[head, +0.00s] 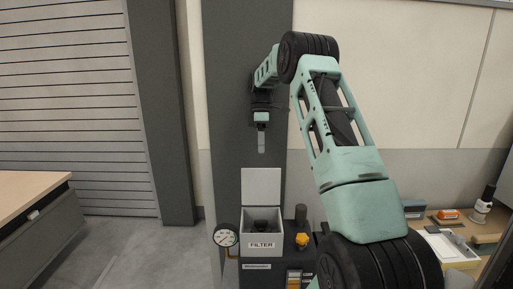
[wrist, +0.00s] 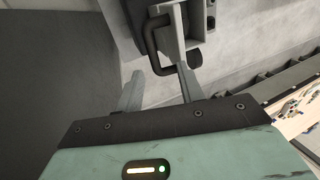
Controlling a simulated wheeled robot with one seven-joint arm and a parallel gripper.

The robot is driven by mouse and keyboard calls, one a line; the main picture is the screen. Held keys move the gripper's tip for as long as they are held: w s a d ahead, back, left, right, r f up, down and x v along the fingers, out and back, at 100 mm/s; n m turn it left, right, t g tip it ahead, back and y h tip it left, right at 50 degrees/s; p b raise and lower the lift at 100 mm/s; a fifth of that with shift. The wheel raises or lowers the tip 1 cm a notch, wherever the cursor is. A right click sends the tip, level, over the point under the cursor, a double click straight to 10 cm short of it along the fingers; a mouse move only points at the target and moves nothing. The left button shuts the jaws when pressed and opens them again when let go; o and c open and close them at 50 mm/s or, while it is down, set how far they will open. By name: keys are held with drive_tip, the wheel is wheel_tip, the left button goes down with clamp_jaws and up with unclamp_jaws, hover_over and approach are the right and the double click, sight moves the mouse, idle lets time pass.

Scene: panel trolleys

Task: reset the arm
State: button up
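My arm reaches forward in the head view, and my gripper (head: 262,144) hangs at its far end in front of the dark column, above the box marked FILTER (head: 262,244). The box's light grey lid (head: 261,187) stands up open, and something dark sits inside the box. In the wrist view my gripper (wrist: 159,82) has its two grey fingers well apart, with nothing clasped between them. A black bent handle (wrist: 151,42) on a grey part shows beyond the fingertips. I cannot tell its exact distance from them.
A round gauge (head: 226,236) is left of the box; a yellow knob (head: 302,240) is right of it. A wood-topped bench (head: 27,188) stands at left. A worktop at right holds a paper tray (head: 447,246) and an orange item (head: 448,214). Open floor lies left of the column.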

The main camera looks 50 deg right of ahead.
drive_tip(key=a+h+b, duration=0.1)
drive_tip(key=a+b, duration=0.1)
drive_tip(key=a, duration=3.2)
drive_tip(key=s+a+f+t+b, duration=0.1)
drive_tip(key=s+a+f+b, duration=0.15)
drive_tip(key=s+a, duration=1.05)
drive_tip(key=s+a+f, duration=0.2)
drive_tip(key=s, duration=0.5)
drive_tip(key=s+a+f+t+h, duration=0.1)
drive_tip(key=s+f, duration=0.2)
drive_tip(key=s, duration=0.5)
drive_tip(key=shift+a, duration=0.35)
